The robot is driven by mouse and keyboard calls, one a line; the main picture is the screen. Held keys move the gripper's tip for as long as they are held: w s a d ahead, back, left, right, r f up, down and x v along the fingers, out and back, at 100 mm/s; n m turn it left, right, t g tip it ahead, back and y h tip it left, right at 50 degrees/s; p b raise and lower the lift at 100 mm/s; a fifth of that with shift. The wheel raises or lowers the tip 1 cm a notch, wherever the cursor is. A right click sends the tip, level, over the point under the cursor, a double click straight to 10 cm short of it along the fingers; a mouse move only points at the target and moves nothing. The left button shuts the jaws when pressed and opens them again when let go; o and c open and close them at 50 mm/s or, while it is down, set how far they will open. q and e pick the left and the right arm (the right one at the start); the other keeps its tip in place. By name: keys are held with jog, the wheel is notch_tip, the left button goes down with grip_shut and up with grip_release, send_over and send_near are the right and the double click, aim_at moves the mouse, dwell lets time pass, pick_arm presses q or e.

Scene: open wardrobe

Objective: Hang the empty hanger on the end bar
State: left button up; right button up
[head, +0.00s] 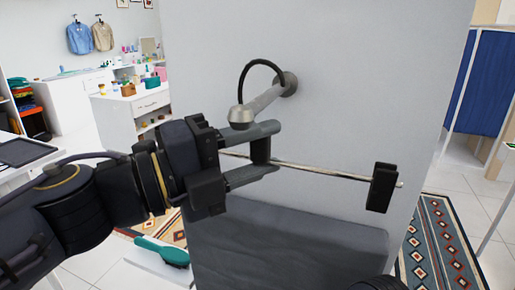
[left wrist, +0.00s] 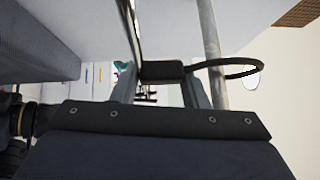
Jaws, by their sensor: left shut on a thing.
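The empty hanger has a thin metal rod (head: 320,171), a black clip (head: 381,187) near its right end and a black curved hook (head: 262,64). My left gripper (head: 265,152) is shut on the hanger's dark middle block, which also shows between the fingers in the left wrist view (left wrist: 162,70). The grey end bar (head: 264,101) juts from the pale wardrobe panel, with a rounded knob at its near end. The hook arches above the bar in the head view and crosses it in the left wrist view (left wrist: 225,63). I cannot tell whether it touches the bar. My right gripper is out of view.
The pale panel (head: 350,80) stands close behind the bar. A dark grey padded surface (head: 290,245) lies below the hanger. A green brush (head: 162,251) lies on a white surface at lower left. A patterned rug (head: 440,245) is on the floor at right.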

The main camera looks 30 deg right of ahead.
pick_arm(q)
jog(key=shift+f+b, duration=1.1)
jog(key=shift+f, duration=0.35)
jog(key=shift+f, duration=0.5)
jog(key=o, duration=1.2)
